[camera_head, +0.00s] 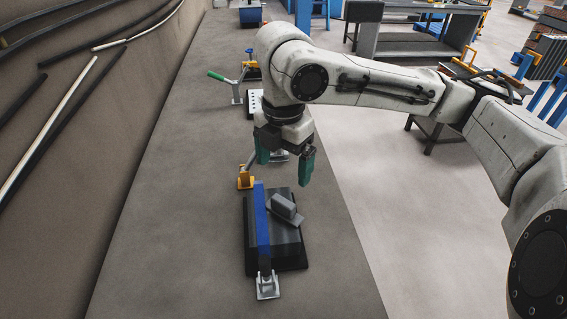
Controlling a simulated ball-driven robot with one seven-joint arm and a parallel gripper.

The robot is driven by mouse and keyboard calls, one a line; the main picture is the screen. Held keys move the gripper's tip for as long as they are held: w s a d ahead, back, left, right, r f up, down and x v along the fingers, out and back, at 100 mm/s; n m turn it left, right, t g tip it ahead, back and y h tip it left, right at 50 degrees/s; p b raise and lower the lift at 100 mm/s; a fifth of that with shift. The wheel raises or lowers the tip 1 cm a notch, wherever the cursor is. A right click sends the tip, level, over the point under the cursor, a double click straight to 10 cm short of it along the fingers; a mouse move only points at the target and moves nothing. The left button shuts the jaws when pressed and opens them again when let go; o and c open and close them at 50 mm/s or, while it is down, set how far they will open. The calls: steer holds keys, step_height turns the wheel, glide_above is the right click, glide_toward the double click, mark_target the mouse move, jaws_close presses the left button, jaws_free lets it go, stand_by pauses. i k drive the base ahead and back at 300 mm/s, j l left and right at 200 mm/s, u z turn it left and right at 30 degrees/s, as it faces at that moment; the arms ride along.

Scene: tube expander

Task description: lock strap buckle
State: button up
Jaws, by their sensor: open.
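A dark block on a black base (290,258) lies on the bench, with a blue strap (262,222) running lengthwise over it. A grey buckle-like part with a raised handle (284,207) sits on top of the block, to the right of the strap. A silver bracket (267,287) is at the strap's near end. A yellow-orange fixture (246,178) with a grey lever stands just beyond the far end. My gripper (286,170) points down above the far end of the block, its two green fingers apart and empty. Whether the buckle is latched cannot be told.
The long grey bench (180,190) is clear to the left and near right of the block. A green-handled lever tool (226,79) and a blue bin (250,16) stand farther back. Dark and white tubes (52,120) hang on the left wall.

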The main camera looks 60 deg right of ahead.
mark_target(264, 260)
steer(key=k, duration=1.5)
